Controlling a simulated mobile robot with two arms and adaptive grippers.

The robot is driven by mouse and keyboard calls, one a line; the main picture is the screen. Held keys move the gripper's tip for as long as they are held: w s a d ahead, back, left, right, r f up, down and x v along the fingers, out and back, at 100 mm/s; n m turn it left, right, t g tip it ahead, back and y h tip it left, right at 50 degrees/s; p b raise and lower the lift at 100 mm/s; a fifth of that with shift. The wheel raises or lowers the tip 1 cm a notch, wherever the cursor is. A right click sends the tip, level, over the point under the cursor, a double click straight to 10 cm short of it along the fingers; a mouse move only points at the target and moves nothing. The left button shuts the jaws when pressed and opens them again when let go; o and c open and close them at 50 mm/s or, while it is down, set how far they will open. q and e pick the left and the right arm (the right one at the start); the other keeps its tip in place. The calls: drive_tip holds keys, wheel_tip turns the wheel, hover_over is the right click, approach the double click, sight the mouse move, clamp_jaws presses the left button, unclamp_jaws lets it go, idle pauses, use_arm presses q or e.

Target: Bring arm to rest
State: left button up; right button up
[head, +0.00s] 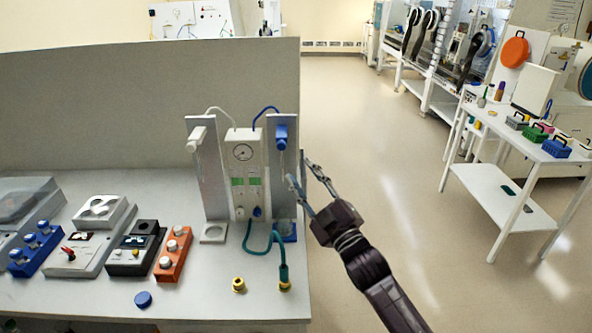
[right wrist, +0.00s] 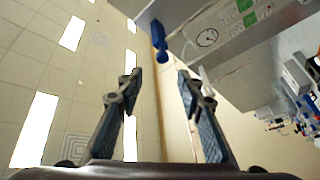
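My right gripper (head: 304,178) is at the right edge of the bench, beside the blue-topped stand (head: 281,140) of the gauge apparatus. Its fingers are spread apart and nothing shows between them. In the right wrist view, the two fingers of the right gripper (right wrist: 158,82) are open and empty, with the ceiling and the wall behind them. The gauge unit (head: 243,165) stands upright between two grey stands; it also shows tilted in the right wrist view (right wrist: 222,28). My left gripper shows in neither view.
The bench (head: 200,290) holds several control boxes, an orange block (head: 173,254), a blue cap (head: 143,299) and a teal hose (head: 283,275). A grey partition (head: 130,110) stands behind. Free floor (head: 400,190) lies right of the bench. A white cart (head: 500,183) stands farther right.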

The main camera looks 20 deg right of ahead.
drive_tip(key=s+f+m+g+h, duration=0.2)
drive_tip(key=s+f+m+g, duration=0.15)
drive_tip(key=s+f, duration=0.45)
drive_tip(key=s+f+m+g+h, duration=0.15)
drive_tip(key=s+f+g, duration=0.25)
drive_tip(key=f, duration=0.7)
drive_tip(key=s+a+f+m+g, duration=0.15)
drive_tip(key=s+f+g, duration=0.35)
drive_tip(key=s, duration=0.9)
drive_tip(key=s+f+m+g, duration=0.3)
drive_tip(key=s+f+g, duration=0.25)
drive_tip(key=s, duration=0.95)
wheel_tip(320, 180, down, 29)
drive_tip(key=b, duration=0.4)
drive_tip(key=s+d+f+g+b, duration=0.1)
drive_tip(key=s+d+f+b, duration=0.1)
drive_tip(key=s+f, duration=1.6)
wheel_tip(320, 180, down, 3)
drive_tip(key=shift+d+r+g+b, duration=0.15)
drive_tip(key=shift+d+g+b, duration=0.25)
drive_tip(key=shift+b, duration=0.1)
